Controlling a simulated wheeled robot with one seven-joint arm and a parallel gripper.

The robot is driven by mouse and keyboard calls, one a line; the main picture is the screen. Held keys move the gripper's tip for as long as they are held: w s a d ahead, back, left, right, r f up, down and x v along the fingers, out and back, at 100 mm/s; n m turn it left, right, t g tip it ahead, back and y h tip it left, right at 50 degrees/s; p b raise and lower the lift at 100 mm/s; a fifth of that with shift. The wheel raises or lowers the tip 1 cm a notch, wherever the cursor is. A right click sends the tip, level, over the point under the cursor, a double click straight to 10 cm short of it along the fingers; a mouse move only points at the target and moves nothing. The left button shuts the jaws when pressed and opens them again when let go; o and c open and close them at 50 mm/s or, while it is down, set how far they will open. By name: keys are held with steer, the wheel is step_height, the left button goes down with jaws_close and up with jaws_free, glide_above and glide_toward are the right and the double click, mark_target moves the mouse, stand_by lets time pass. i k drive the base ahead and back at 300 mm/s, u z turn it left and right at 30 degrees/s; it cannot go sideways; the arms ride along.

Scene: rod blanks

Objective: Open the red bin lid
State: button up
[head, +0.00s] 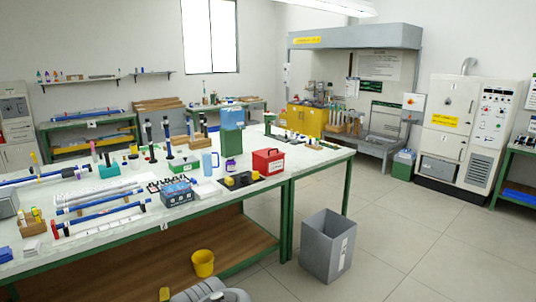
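A small red bin (268,164) stands on the white-topped workbench (318,157), near its front edge and right of the middle. It has a white label on its front and a dark handle on top. Its lid looks shut; the inside is hidden. A rounded grey part of my own arm shows at the bottom edge of the head view. My gripper cannot be made out in this view.
A dark mat with yellow pieces (242,180) lies in front of the bin. A green container with a blue top (232,127) stands behind it to the left. A grey waste bin (328,246) stands on the floor by the bench. The floor to the right is clear.

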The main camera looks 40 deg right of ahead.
mark_target(266, 153)
steer(key=z, duration=0.35)
steer(key=i, duration=0.7)
steer(key=z, duration=0.8)
steer(key=i, duration=1.25)
steer(key=u, duration=0.4)
steer(key=i, duration=1.3)
steer(key=u, duration=0.55)
